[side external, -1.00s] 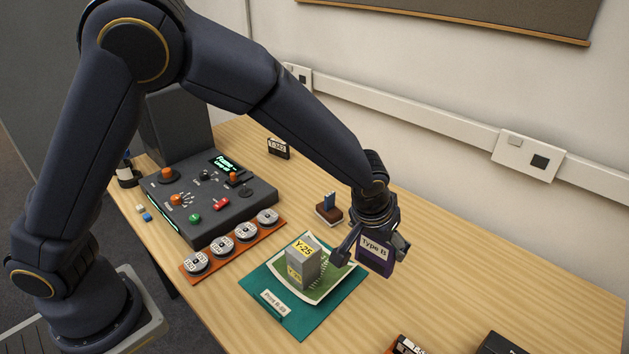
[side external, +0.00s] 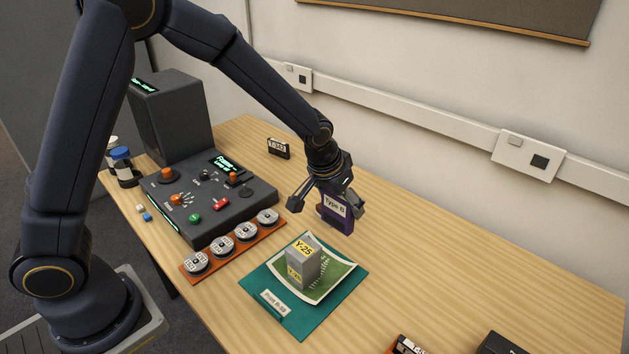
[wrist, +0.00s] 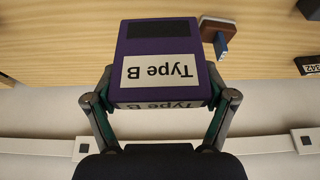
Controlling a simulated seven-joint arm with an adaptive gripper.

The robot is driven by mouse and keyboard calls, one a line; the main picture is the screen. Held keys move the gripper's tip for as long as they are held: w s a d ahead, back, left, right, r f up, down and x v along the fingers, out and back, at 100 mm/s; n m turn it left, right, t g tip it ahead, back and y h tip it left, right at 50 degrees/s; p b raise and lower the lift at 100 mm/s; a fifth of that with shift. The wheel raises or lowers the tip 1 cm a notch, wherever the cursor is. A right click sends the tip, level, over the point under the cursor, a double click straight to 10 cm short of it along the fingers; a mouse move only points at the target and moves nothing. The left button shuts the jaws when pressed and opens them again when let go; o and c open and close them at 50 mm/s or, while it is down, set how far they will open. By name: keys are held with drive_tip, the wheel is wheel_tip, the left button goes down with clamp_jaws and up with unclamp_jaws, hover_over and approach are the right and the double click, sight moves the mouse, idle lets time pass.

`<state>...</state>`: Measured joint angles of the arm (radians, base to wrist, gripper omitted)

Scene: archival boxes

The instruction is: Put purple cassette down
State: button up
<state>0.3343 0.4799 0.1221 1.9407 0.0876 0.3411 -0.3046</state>
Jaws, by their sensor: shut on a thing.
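The purple cassette (side external: 336,213) has a white label reading "Type B". My gripper (side external: 322,200) is shut on it and holds it above the table, behind the teal folder. In the wrist view the purple cassette (wrist: 160,65) sits between both fingers of my gripper (wrist: 160,100), its label upside down. I cannot tell the exact height of the cassette over the wood.
A grey box marked Y-25 (side external: 303,264) stands on a photo over the teal folder (side external: 300,322). An orange rack of reels (side external: 186,272) and a control console (side external: 205,205) are left. A brown stamp (wrist: 200,30) is near the cassette. The right tabletop (side external: 480,275) is mostly clear.

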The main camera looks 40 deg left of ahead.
drive_tip(key=shift+w+d+f, duration=0.3)
drive_tip(key=shift+w+f, duration=1.85)
drive_tip(key=shift+w, duration=0.15)
drive_tip(key=shift+w+d+f, duration=0.3)
drive_tip(key=shift+w+f, duration=1.85)
drive_tip(key=shift+w, duration=0.1)
drive_tip(key=shift+w+d+f, duration=0.3)
drive_tip(key=shift+w+f, duration=1.85)
drive_tip(key=shift+w, duration=0.15)
drive_tip(key=shift+f, duration=0.15)
drive_tip(key=o, duration=1.1)
